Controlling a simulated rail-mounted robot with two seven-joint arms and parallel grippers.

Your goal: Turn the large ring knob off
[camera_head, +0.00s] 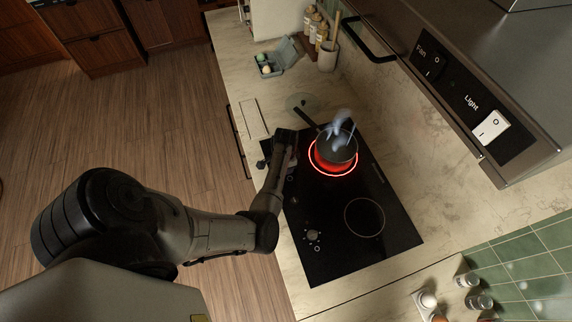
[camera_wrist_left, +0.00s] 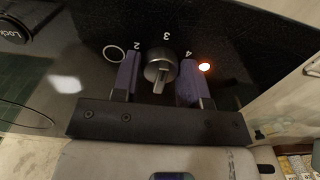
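A round metallic knob with a raised grip bar (camera_wrist_left: 160,70) sits on the black cooktop (camera_head: 326,254). The numbers 2, 3 and 4 are printed around it, and an orange light (camera_wrist_left: 204,66) glows beside the 4. My left gripper (camera_head: 287,150) is over the near edge of the cooktop, by the lit ring. In the left wrist view its two purple fingers (camera_wrist_left: 160,78) stand apart on both sides of the knob, with thin gaps showing. In the head view the gripper hides this knob. The large ring (camera_head: 325,172) glows red under a dark pan (camera_head: 337,152). My right gripper is not in view.
Pale steam rises over the pan, whose handle points up-left. A second knob (camera_head: 312,235) sits near an unlit ring (camera_head: 364,217). An egg carton (camera_head: 278,57) and bottles stand at the back. The range hood (camera_head: 470,90) overhangs the right side.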

